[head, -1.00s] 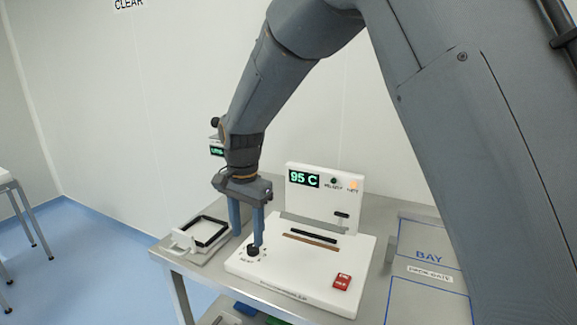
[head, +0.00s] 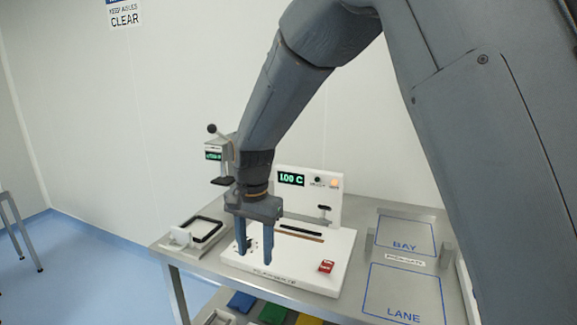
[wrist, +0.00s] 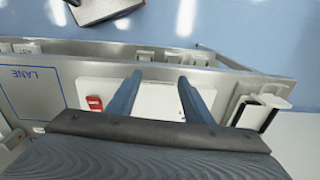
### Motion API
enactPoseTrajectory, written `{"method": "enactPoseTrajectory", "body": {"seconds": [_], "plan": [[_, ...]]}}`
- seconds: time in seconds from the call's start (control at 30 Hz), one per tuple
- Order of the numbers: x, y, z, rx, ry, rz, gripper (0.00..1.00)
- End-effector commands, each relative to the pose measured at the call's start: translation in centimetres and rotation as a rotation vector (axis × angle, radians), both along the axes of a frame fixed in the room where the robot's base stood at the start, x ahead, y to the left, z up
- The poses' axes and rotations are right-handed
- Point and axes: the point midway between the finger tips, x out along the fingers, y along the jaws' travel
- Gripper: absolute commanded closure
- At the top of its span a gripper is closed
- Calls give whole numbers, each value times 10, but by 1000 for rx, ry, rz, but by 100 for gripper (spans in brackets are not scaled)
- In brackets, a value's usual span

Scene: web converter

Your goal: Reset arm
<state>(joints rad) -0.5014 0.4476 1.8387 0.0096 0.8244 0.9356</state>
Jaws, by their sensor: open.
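My gripper (head: 254,245) hangs pointing down over the front left of a white machine (head: 341,240) on a metal table, in the head view. Its two blue fingers are apart with nothing between them. The machine's display (head: 291,179) reads about 100 C. The black knob (head: 247,243) at the machine's left is partly hidden behind the fingers. The wrist view also shows the open fingers (wrist: 158,85) above the white base, with the red block (wrist: 95,102) to their left.
A black-framed tray (head: 205,229) lies left of the machine, near a lever press (head: 219,155). Marked areas BAY (head: 405,232) and LANE (head: 405,290) are flat and clear at right. Blue (head: 241,301), green (head: 273,311) and yellow (head: 308,320) items sit on a lower shelf.

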Motion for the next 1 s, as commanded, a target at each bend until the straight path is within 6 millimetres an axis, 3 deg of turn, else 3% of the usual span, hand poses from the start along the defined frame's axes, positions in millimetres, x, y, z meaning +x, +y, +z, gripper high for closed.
{"method": "enactPoseTrajectory", "body": {"seconds": [0.17,0.37,0.5,0.6,0.7,0.8,1.0], "plan": [[-6,-50,-4,1,-14,49,54],[-30,-122,-13,-4,-38,142,54],[-69,-193,-26,-15,-65,240,54],[-103,-234,-36,-28,-84,320,54],[-131,-259,-44,-41,-96,380,54],[-148,-271,-49,-49,-102,418,54],[-155,-276,-51,-53,-105,439,54]]}}
